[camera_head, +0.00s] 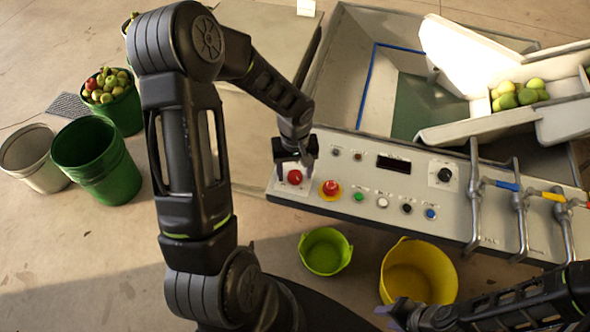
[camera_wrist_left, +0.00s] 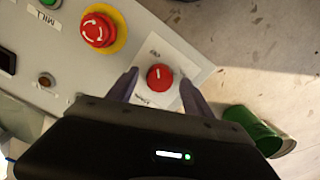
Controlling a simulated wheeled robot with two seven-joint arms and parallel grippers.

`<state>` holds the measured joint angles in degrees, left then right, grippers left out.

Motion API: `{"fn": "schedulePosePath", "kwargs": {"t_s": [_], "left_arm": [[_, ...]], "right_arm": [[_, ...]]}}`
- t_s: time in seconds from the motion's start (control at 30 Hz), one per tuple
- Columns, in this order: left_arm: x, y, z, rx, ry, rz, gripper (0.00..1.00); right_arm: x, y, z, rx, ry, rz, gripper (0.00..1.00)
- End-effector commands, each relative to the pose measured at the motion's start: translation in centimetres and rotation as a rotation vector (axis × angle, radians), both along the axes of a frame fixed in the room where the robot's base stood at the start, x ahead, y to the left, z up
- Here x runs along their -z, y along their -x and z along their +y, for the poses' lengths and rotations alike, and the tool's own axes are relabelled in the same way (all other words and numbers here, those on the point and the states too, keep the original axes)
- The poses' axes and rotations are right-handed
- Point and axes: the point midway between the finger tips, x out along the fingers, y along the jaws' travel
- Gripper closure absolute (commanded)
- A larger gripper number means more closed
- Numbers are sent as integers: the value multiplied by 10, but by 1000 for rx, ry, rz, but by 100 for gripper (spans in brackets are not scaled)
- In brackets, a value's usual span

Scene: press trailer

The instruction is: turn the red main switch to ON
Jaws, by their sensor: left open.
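The red main switch (camera_head: 295,176) is a round red knob on a white label plate at the left end of the grey control panel (camera_head: 340,205). In the left wrist view the knob (camera_wrist_left: 160,77) shows a short white mark near its top. My left gripper (camera_head: 296,166) is over the switch. In the left wrist view its open fingers (camera_wrist_left: 158,84) stand on either side of the knob, with gaps visible. The label text is too small to read for certain. My right gripper (camera_head: 400,312) is at the lower edge of the head view, its fingers unclear.
A red emergency button on a yellow ring (camera_head: 330,188) sits right beside the switch. Small buttons (camera_head: 382,202) and levers (camera_head: 474,200) are further right. A green bucket (camera_head: 326,251) and yellow bucket (camera_head: 418,272) stand below the panel.

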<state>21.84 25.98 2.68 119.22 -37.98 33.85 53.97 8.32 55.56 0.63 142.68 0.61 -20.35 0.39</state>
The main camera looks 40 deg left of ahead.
Motion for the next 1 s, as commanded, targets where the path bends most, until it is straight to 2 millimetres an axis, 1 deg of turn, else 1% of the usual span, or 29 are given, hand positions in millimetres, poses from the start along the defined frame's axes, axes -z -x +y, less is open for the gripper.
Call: {"fn": "schedulePosePath", "kwargs": {"t_s": [0.27, 0.3, 1.0], "left_arm": [[3, 0, 0, -1, 0, 0, 41], [3, 0, 0, -1, 0, 0, 42], [2, 0, 0, 0, 0, 0, 100]], "right_arm": [[0, 0, 0, 0, 0, 0, 64], [0, 0, 0, 0, 0, 0, 64], [0, 0, 0, 0, 0, 0, 64]]}}
